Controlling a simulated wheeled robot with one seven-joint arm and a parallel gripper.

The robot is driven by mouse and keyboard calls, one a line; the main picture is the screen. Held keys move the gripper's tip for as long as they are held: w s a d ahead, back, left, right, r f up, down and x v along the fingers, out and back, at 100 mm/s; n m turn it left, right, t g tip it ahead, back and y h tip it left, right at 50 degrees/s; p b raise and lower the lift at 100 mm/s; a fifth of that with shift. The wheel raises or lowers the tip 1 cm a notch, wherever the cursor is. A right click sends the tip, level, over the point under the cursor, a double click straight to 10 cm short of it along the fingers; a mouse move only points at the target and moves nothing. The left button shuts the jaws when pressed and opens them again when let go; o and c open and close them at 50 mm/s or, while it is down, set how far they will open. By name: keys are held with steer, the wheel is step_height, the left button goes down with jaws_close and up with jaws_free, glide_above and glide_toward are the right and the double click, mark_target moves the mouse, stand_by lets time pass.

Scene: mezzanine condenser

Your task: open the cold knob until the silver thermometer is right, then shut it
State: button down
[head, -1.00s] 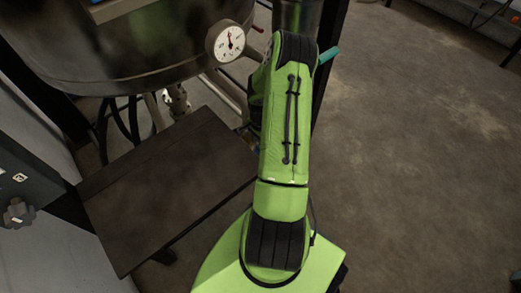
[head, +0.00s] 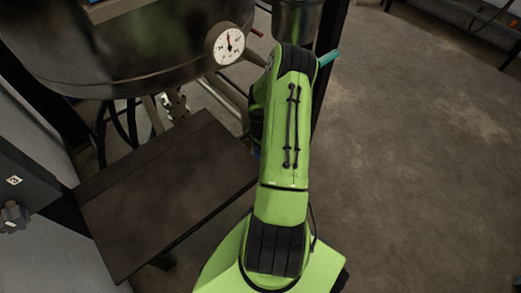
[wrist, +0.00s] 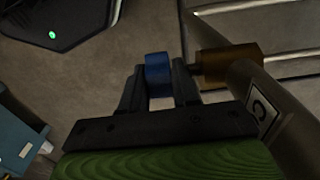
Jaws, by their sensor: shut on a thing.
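In the head view my arm hides most of the gripper and knob.
The large vessel (head: 130,50) fills the upper left. A dark flat-topped bench (head: 165,190) stands below it. A knob on a dark box (head: 14,216) is at the left edge. Open floor (head: 420,160) lies to the right.

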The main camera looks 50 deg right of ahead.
steer(key=shift+y, duration=0.3)
steer(key=y, duration=0.2)
steer(key=shift+d+t+y+p, duration=0.3)
steer(key=shift+t+y+p, duration=0.1)
steer(key=shift+s+d+f+t+y+b, duration=0.1)
steer(key=shift+t+y+b, duration=0.15)
steer(key=shift+y, duration=0.7)
steer(key=shift+d+f+t+y+b, duration=0.1)
steer(key=shift+t+y+b, duration=0.15)
steer(key=shift+y, duration=0.7)
steer(key=c, duration=0.9)
jaws_free()
steer(key=shift+r, duration=0.1)
